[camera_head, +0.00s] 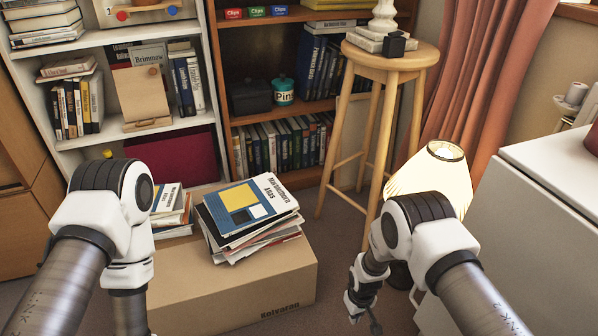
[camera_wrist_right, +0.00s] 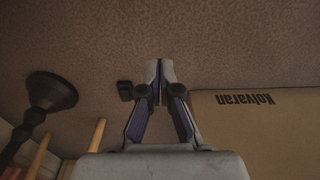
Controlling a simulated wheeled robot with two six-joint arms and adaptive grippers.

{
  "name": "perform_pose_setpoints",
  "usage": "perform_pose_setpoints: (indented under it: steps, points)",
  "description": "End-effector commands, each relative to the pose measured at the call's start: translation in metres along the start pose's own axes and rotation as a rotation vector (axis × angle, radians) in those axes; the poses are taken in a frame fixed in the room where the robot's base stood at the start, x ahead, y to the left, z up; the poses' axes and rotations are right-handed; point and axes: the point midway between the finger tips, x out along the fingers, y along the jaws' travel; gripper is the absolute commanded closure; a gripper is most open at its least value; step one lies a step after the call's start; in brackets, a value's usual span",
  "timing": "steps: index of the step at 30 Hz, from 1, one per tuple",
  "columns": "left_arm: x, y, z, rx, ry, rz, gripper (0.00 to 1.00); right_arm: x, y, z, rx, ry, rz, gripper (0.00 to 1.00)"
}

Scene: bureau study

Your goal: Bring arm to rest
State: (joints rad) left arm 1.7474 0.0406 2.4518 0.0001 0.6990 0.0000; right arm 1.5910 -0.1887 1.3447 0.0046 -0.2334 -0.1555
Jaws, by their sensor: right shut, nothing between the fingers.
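My right arm comes in from the lower right in the head view and bends down at the elbow. My right gripper (camera_head: 362,312) hangs low above the carpet, between the cardboard box and the floor lamp. In the right wrist view its fingers (camera_wrist_right: 160,72) are together with nothing between them. My left arm comes in from the lower left and its forearm points down at the left end of the box. The left gripper is below the picture edge and hidden.
The cardboard box (camera_head: 240,290) carries book stacks (camera_head: 250,212). The lamp (camera_head: 432,172) and wooden stool (camera_head: 390,57) stand behind my right arm. A white cabinet (camera_head: 540,220) is at the right. Shelves (camera_head: 215,75) line the back.

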Motion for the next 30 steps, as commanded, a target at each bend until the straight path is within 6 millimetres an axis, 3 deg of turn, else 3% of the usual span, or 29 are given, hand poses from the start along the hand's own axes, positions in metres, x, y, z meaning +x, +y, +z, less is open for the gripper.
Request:
perform_pose_setpoints:
  steps: [1, 5, 13, 20, 27, 29, 30]
  points:
    - [-0.01, 0.0, -0.002, 0.0, 0.006, 0.0, 0.36, -0.017, 0.011, -0.003, 0.018, 0.008, 0.004, 1.0]
    - [-0.016, 0.0, -0.003, 0.001, 0.007, 0.0, 0.36, -0.027, 0.021, 0.031, 0.05, -0.051, -0.003, 1.0]
    - [-0.031, 0.0, -0.002, 0.001, 0.005, 0.0, 0.36, -0.052, 0.03, 0.122, 0.136, -0.13, -0.021, 1.0]
    - [-0.042, 0.0, -0.002, 0.001, 0.005, 0.0, 0.36, -0.088, 0.018, 0.214, 0.233, -0.157, -0.035, 1.0]
    - [-0.045, 0.001, -0.002, 0.001, 0.005, 0.0, 0.36, -0.137, -0.007, 0.302, 0.337, -0.134, -0.036, 1.0]
    - [-0.044, 0.0, -0.002, 0.001, 0.005, 0.0, 0.36, -0.147, -0.01, 0.309, 0.358, -0.09, -0.026, 1.0]
    - [-0.044, 0.0, -0.002, 0.001, 0.005, 0.0, 0.36, -0.146, -0.005, 0.295, 0.374, -0.018, -0.011, 1.0]
